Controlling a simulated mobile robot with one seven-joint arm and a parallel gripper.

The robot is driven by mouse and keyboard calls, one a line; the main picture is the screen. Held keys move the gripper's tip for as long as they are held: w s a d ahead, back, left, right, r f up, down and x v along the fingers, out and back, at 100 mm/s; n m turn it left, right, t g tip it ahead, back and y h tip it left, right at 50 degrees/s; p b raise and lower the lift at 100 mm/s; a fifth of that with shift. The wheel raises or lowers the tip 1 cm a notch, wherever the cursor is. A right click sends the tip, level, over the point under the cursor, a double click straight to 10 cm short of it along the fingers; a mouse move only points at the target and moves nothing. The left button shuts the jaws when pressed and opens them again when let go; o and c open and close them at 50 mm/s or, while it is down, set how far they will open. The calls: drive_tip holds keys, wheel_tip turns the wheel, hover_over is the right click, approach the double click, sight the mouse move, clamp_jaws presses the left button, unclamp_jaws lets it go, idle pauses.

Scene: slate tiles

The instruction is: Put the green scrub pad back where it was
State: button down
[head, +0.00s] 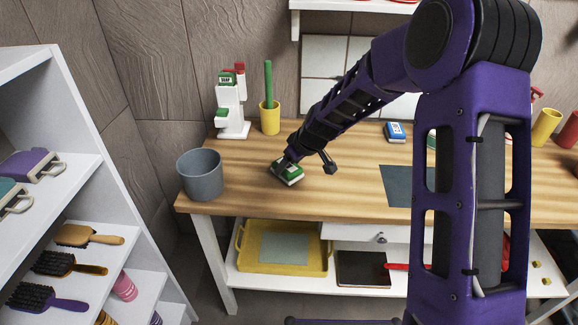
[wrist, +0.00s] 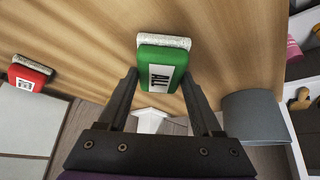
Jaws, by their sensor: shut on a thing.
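The green scrub pad (head: 288,174) is at my gripper (head: 290,160), over the left part of the wooden table in the head view. In the wrist view the pad (wrist: 162,58) has a white label reading "ALL" and a pale rough layer along its far edge. The fingers of my gripper (wrist: 158,78) are shut on its two sides. I cannot tell whether the pad touches the table. A red pad (wrist: 30,73) with a white label lies at the left of the wrist view. A blue pad (head: 395,131) lies farther right on the table.
A grey bucket (head: 201,175) stands at the table's left end. A white soap stand (head: 233,120) and a yellow cup (head: 269,118) with a green stick stand behind. A dark mat (head: 395,184) lies to the right. A yellow tray (head: 240,262) sits below. Bare wood surrounds the pad.

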drive_tip(key=shift+f, duration=0.15)
drive_tip(key=shift+f, duration=0.15)
drive_tip(key=shift+c, duration=0.3)
unclamp_jaws()
drive_tip(key=shift+d+r, duration=0.1)
drive_tip(key=shift+r, duration=0.35)
drive_tip(key=p+v, duration=0.1)
drive_tip(key=v, duration=1)
drive_tip(key=shift+s, duration=0.3)
drive_tip(key=shift+d+r, duration=0.1)
